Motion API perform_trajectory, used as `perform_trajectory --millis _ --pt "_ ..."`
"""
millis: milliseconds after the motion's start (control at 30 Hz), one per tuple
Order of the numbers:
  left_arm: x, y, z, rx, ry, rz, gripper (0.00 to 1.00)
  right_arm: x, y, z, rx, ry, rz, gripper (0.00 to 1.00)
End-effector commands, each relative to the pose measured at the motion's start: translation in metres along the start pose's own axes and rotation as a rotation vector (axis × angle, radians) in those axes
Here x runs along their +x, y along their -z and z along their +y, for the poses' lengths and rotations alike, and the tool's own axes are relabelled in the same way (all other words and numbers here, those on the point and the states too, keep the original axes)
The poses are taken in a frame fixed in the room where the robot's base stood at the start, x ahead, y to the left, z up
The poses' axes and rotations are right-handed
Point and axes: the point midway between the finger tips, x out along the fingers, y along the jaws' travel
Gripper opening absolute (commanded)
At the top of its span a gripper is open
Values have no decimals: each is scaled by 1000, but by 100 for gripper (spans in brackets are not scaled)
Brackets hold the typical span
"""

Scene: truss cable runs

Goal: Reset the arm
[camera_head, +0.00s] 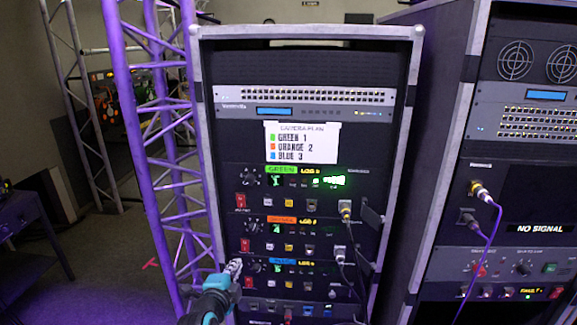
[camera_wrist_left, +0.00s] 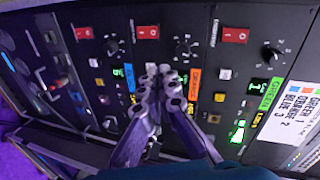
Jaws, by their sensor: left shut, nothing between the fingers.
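My left gripper (camera_head: 235,268) is in front of the lower left of the middle rack (camera_head: 208,130), near the blue-labelled unit. Its fingers are closed together with nothing between them; they also show in the left wrist view (camera_wrist_left: 163,75). There the fingertips appear between the blue label (camera_wrist_left: 129,78) and the orange label (camera_wrist_left: 195,84), in front of the panel; whether they touch it I cannot tell. My right gripper is not in view.
A purple-lit truss (camera_head: 130,110) stands just left of the rack. A second rack (camera_head: 455,120) stands at the right, with a purple cable (camera_head: 487,245) hanging from it. Cables (camera_head: 345,235) also hang on the middle rack's right side. A dark table (camera_head: 25,235) is at the far left.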

Motion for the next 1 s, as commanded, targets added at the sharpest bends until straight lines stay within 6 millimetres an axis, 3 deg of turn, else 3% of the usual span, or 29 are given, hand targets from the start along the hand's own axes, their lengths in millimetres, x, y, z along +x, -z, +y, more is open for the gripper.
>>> perform_trajectory --millis 233,400,533,700,1000 --pt "-89 13 44 -575 -273 -98 0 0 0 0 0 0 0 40" --pt "-157 7 85 -973 -400 -303 0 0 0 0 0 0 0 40" --pt "-197 -2 112 -1194 -431 -463 0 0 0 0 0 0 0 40" --pt "-224 -9 128 -1338 -428 -583 0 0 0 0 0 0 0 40" --pt "-227 -10 131 -1364 -425 -602 0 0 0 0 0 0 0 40"
